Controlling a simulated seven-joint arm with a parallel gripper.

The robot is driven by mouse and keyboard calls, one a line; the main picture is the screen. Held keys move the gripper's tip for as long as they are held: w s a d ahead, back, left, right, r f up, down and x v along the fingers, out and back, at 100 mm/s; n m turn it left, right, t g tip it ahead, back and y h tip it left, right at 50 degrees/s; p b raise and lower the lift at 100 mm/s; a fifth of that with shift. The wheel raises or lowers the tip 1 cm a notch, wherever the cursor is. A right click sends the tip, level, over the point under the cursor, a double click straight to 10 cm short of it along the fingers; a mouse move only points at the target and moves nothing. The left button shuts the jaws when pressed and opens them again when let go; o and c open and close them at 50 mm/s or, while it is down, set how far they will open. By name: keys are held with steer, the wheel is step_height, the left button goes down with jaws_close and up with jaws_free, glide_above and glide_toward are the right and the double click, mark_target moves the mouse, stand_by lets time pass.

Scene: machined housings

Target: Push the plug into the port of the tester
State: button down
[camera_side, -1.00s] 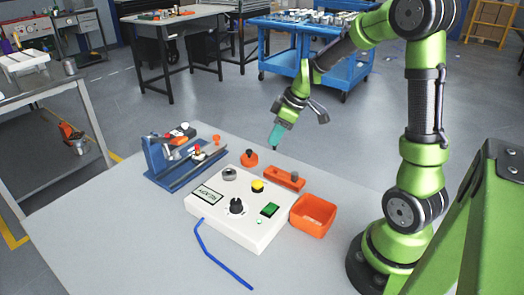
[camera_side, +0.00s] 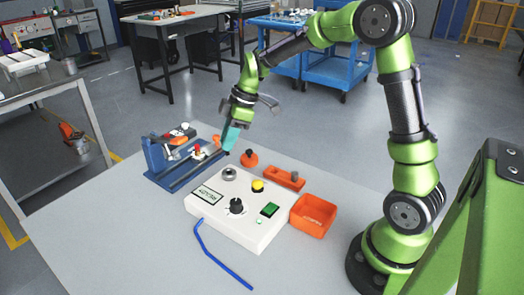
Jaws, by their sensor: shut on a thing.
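The tester (camera_side: 260,228) is a white box on the table with a display, a black knob, a yellow button and a green switch. A grey round socket (camera_side: 229,173) at its back left looks like the port. My gripper (camera_side: 236,122) is shut on the plug (camera_side: 231,138), a teal body with a dark lower end. The plug hangs nearly upright, tilted slightly, above and behind the port and apart from it. My fingertips are too small to see clearly.
A blue fixture (camera_side: 180,158) stands left of the tester. A blue cable (camera_side: 222,262) lies in front. The front right of the table is clear.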

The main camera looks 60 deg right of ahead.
steer(key=shift+f, duration=2.4)
steer(key=shift+f, duration=1.45)
stand_by(1.6)
steer(key=shift+c, duration=2.2)
jaws_free()
steer(key=shift+r, duration=4.05)
